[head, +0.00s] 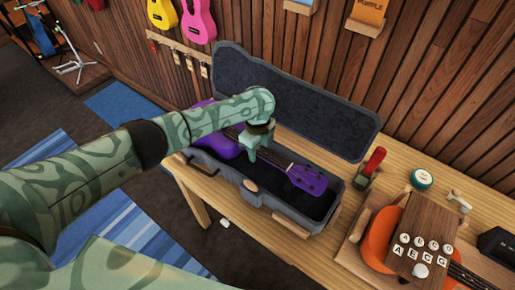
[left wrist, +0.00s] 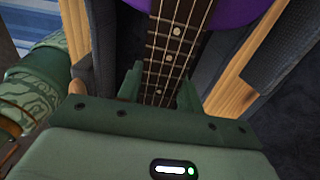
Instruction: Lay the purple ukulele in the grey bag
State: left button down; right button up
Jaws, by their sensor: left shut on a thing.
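The purple ukulele (head: 307,180) lies over the open grey bag (head: 252,196), with its headstock toward the right and its body toward the left. My left gripper (head: 256,146) is shut on its neck from above. In the left wrist view the fretted neck (left wrist: 172,50) runs down between the fingers (left wrist: 160,92), with the purple body at the top edge. The bag's dark-lined lid (head: 300,105) stands open at the back. My arm hides part of the ukulele's body. I cannot tell whether the ukulele touches the bag's floor.
The bag stands on a wooden bench (head: 290,255). To its right are a red-handled tool (head: 373,161), a green round tin (head: 422,179) and an orange ukulele (head: 376,240) under a wooden block with lettered knobs. A slatted wall with hanging ukuleles (head: 198,20) rises behind.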

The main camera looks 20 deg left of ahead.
pick_arm(q)
jog(key=shift+f+b, duration=1.3)
jog(key=shift+f, duration=0.8)
jog(key=c, duration=0.8)
grip_release()
jog(key=shift+c, duration=0.2)
jog(key=shift+r+p, duration=1)
jog(key=shift+r, duration=0.05)
jog(key=shift+r, duration=0.1)
